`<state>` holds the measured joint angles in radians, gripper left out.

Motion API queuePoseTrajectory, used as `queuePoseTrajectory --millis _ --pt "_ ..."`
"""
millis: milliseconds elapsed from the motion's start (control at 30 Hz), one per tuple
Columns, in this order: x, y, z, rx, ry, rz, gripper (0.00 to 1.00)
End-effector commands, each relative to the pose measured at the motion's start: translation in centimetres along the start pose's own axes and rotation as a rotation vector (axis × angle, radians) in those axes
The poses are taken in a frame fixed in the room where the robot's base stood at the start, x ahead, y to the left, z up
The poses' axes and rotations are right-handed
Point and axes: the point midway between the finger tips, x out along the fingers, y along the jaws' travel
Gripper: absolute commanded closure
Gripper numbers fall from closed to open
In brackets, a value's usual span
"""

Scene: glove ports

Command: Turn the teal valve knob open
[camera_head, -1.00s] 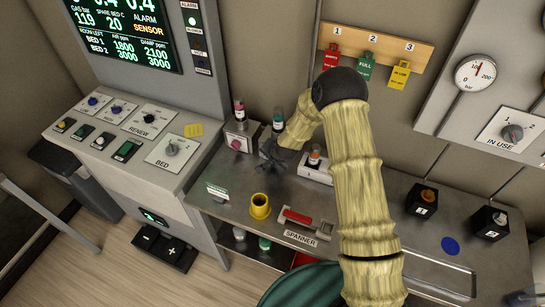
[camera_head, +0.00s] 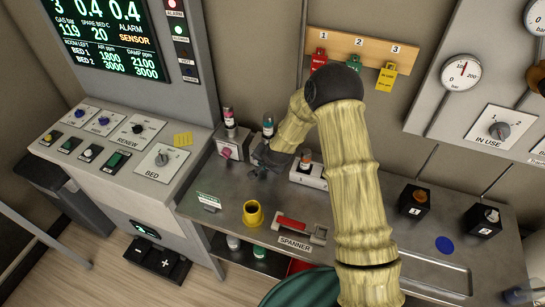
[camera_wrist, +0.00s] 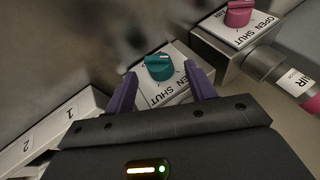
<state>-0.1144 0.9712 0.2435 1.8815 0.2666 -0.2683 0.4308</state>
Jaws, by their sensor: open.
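The teal valve knob (camera_wrist: 159,67) shows in the wrist view on a white plate (camera_wrist: 172,90) marked OPEN and SHUT.
A pink knob (camera_wrist: 238,13) on a similar plate is close at the upper right in the wrist view; it also shows in the head view (camera_head: 226,153). A yellow cup (camera_head: 253,213) and spanner holder (camera_head: 299,229) are in front.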

Motion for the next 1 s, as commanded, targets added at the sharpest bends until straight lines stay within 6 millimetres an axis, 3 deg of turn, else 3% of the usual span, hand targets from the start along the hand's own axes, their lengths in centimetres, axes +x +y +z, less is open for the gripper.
queuePoseTrajectory --millis 1000 --pt "-13.8 0.0 -0.1 0.000 0.003 -0.003 0.45"
